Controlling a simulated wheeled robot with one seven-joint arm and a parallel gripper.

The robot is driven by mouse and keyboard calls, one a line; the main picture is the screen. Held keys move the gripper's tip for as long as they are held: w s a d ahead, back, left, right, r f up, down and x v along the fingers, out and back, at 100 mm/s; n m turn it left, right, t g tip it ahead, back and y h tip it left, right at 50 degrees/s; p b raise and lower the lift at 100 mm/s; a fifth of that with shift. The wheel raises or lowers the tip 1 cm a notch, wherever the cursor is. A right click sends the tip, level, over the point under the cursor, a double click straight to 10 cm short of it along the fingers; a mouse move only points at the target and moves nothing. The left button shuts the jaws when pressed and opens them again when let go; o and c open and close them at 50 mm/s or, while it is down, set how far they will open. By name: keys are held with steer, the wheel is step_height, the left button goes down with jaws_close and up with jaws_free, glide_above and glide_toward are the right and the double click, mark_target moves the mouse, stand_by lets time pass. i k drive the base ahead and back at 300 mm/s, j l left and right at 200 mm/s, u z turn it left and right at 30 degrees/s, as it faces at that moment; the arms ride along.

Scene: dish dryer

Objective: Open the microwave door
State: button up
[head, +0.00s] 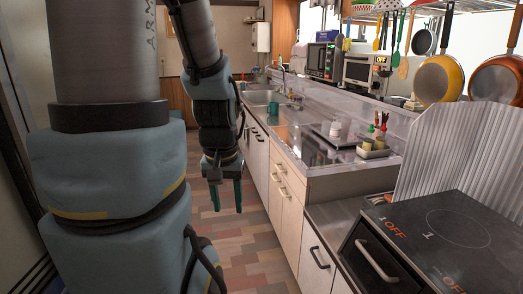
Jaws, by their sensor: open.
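The microwave (322,62) appears to be the dark-fronted box with a small green display, small in the head view at the upper right. It stands on the raised shelf behind the counter. Its door looks closed, though it is too small to be sure. My gripper (226,204) hangs down over the floor in front of the cabinets, fingers pointing down. It is open and empty, well apart from the microwave, nearer to me and lower.
A white oven-like appliance (368,73) marked OFF stands right of the microwave. Utensils and pans (440,78) hang at the upper right. A stove (440,235) is at the near right. Cabinets (283,180) line the aisle; the tiled floor (245,250) is clear.

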mark_target(314, 51)
steer(key=i+u, duration=0.35)
steer(key=i, duration=1.65)
